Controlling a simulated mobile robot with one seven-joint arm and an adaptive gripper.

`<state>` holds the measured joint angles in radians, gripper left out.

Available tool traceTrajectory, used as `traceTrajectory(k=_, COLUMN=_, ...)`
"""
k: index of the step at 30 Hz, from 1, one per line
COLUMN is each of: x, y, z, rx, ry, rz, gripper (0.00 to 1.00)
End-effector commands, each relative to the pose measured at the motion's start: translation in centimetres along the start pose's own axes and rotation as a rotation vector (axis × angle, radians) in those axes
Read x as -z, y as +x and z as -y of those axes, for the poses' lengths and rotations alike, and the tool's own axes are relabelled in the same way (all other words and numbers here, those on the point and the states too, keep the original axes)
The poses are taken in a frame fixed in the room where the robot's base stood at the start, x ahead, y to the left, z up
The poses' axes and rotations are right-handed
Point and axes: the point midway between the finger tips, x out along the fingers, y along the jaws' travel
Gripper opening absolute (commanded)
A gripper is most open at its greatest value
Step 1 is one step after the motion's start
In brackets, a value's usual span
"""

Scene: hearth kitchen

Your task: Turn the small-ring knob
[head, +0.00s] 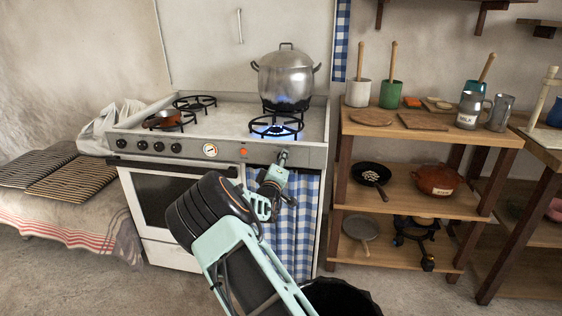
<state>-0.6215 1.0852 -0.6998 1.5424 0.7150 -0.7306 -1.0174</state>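The white stove (226,119) has several dark knobs (159,147) on the left of its front panel, all in plain view. A round gauge (210,150) and an orange light (243,153) sit right of them. My gripper (283,158) reaches to the right end of the panel. Its fingertips are at the panel face, and whatever is between them is hidden or too small to make out. I cannot tell whether it is shut. The front right ring (276,126) above it burns with a blue flame. I cannot tell which knob belongs to the small ring.
A large steel pot (286,76) stands on the back right ring, with blue flame below it. A small brown pan (162,119) is on the front left ring. A wooden shelf unit (420,135) stands close on the right. A dark bin (342,298) is below my arm.

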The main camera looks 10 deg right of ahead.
Motion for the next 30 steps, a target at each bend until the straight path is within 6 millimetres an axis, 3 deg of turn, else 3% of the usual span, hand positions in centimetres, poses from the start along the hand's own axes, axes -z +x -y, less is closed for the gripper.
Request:
traceTrajectory(k=12, x=-0.04, y=-0.01, z=0.02, rx=0.0, ry=-0.006, rz=0.001, gripper=0.04)
traceTrajectory(k=13, x=-0.04, y=-0.01, z=0.02, rx=0.0, ry=-0.006, rz=0.001, gripper=0.3)
traceTrajectory(k=17, x=-0.04, y=-0.01, z=0.02, rx=0.0, ry=-0.006, rz=0.001, gripper=0.44)
traceTrajectory(k=30, x=0.05, y=-0.87, z=0.07, rx=0.002, ry=-0.005, rz=0.0, gripper=0.45)
